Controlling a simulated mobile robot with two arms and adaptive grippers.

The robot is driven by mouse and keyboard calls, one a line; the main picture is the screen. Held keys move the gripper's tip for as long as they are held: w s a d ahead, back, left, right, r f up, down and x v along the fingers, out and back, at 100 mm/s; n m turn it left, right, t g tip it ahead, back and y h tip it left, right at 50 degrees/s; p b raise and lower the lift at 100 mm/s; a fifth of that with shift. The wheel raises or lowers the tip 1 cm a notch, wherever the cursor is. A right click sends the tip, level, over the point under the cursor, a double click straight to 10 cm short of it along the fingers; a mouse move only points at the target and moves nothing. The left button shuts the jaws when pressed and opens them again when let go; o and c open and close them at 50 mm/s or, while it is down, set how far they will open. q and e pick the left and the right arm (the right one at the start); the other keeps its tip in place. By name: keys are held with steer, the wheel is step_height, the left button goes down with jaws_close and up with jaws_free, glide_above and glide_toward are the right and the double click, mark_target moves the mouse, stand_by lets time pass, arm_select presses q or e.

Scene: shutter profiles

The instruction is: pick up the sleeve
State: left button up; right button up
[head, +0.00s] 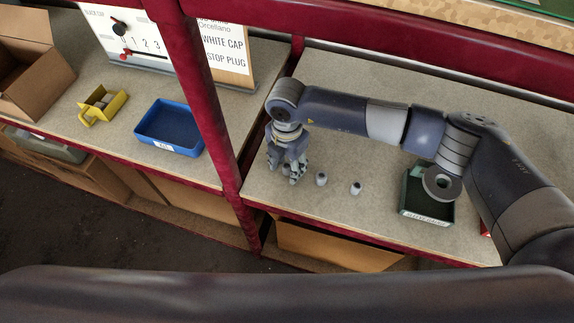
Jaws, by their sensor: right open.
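Small grey cylindrical sleeves stand on the right-hand worktop: one sleeve (321,179) just right of my gripper, and another (356,188) further right, seemingly with a darker top. A further small grey piece (286,169) shows partly between the fingers of my right gripper (283,173); the fingers hide much of it. The right gripper points down, open, low over the worktop beside the red post. I cannot tell whether its fingers touch that piece. My left gripper is not in view.
A dark green bin (426,213) with a label stands right of the sleeves, partly under my right arm. A red post (213,110) divides the worktops. A blue bin (170,128), a yellow bin (101,104) and a cardboard box (36,75) are on the left.

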steer(key=shift+c, duration=1.3)
steer(key=c, duration=0.6)
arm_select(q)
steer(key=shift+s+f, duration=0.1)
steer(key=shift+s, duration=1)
arm_select(e)
steer(key=shift+c, duration=0.2)
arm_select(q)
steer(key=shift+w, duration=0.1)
